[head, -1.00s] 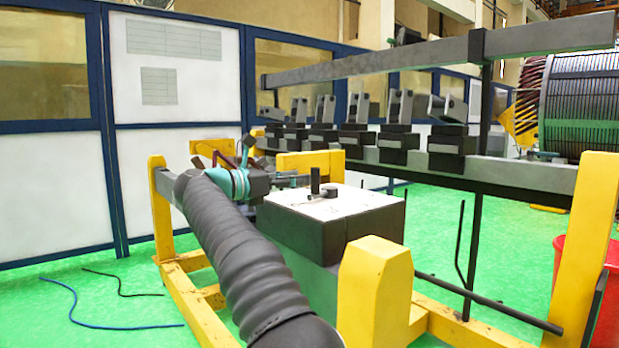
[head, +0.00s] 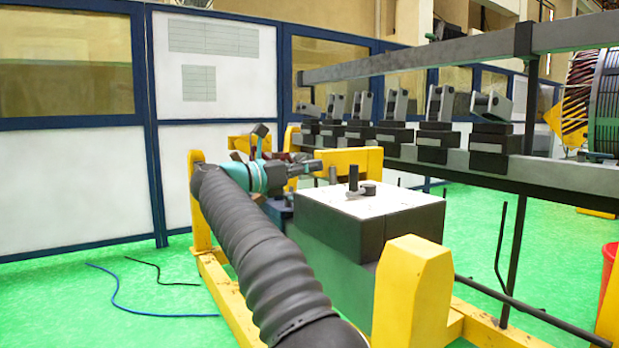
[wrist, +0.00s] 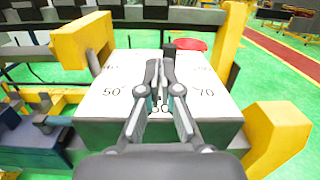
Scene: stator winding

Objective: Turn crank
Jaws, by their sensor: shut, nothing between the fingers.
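A dark crank (head: 368,190) with a short upright handle (head: 353,178) sits on the white top of a dark box (head: 340,222). In the wrist view the white top (wrist: 110,105) shows numbers such as 50 and 70, and the crank is mostly hidden behind the fingers. My gripper (head: 318,167) is at the far left side of the box top, near the handle but apparently apart from it. In the wrist view my gripper (wrist: 160,72) points across the white top, its two fingers close together with nothing seen between them.
A yellow post (head: 410,290) stands in front of the box, and a yellow block (head: 350,160) lies behind it. A grey rail with several dark clamps (head: 435,140) runs behind. A red bin (wrist: 190,44) shows beyond the box.

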